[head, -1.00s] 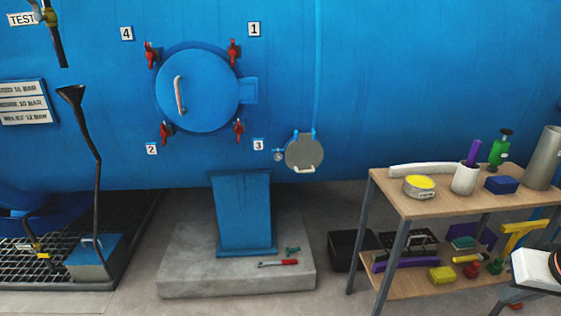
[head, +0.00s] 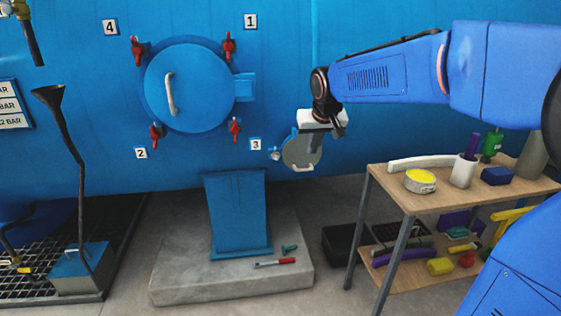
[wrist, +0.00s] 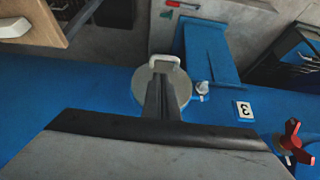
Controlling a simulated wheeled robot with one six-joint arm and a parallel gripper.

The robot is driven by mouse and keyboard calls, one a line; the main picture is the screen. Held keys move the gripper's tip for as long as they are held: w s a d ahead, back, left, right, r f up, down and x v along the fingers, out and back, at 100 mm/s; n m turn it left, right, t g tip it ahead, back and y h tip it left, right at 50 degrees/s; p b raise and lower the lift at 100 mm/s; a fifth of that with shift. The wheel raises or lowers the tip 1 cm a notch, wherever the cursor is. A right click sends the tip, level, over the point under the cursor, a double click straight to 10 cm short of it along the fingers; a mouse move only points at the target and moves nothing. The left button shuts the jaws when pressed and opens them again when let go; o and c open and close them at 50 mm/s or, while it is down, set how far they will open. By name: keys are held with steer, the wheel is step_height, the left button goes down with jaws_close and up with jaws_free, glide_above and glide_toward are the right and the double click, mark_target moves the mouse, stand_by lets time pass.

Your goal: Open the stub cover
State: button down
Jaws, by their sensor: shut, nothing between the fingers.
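The stub cover (head: 299,153) is a round grey disc on the blue vessel wall, right of label 3, with a pale handle (head: 303,168) at its lower edge. It appears closed. The cover also shows in the wrist view (wrist: 141,88), with its handle (wrist: 164,60) at the far rim. My gripper (head: 322,128) is in front of and above the cover in the head view and hides its top. In the wrist view the shut, empty fingers (wrist: 161,97) overlap the disc and point toward the handle. I cannot tell whether they touch the cover.
A large round blue door (head: 188,86) with red clamps is to the left. A wooden shelf table (head: 440,195) with several items stands at the right. A blue support (head: 238,215) rises from a concrete plinth (head: 180,280) below. A small fitting (head: 275,155) sits left of the cover.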

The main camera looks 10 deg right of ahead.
mark_target(305, 162)
steer(key=x, duration=1)
steer(key=shift+w+a, duration=0.2)
steer(key=shift+a, duration=0.2)
steer(key=shift+s, duration=0.1)
